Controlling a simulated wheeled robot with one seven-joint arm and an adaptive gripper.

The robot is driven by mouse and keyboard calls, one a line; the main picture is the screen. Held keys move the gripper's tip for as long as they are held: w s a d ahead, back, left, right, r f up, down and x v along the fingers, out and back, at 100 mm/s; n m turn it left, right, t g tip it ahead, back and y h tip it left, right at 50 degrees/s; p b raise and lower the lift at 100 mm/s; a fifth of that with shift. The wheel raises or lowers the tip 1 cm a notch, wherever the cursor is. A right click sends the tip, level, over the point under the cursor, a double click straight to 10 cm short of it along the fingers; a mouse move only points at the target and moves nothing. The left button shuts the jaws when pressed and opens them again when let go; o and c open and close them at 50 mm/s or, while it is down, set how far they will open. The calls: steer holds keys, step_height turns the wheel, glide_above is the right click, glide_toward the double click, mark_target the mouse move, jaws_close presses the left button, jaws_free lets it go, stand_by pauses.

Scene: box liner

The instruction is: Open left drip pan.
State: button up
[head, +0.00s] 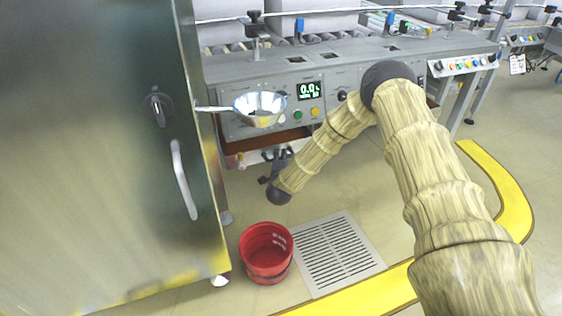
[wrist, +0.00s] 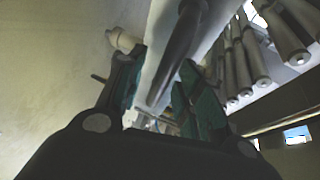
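My gripper (head: 272,165) is small and dark in the head view, at the end of my arm, just under the left part of the grey machine's front. A brown panel (head: 246,143) shows below the control panel there; I cannot tell whether it is the left drip pan. In the wrist view my gripper (wrist: 163,60) has its two fingers spread apart. A dark rounded bar (wrist: 178,45) runs through the picture between and beyond the fingers. I cannot tell whether they touch it. No pan is clearly recognisable in the wrist view.
A tall metal cabinet (head: 90,130) stands close on the left. A shiny metal bowl (head: 259,110) juts out in front of the control panel. A red bucket (head: 266,253) and a floor grate (head: 337,252) lie below. Rollers (wrist: 250,60) show in the wrist view.

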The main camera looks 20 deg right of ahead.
steer(key=shift+w, duration=0.15)
jaws_close()
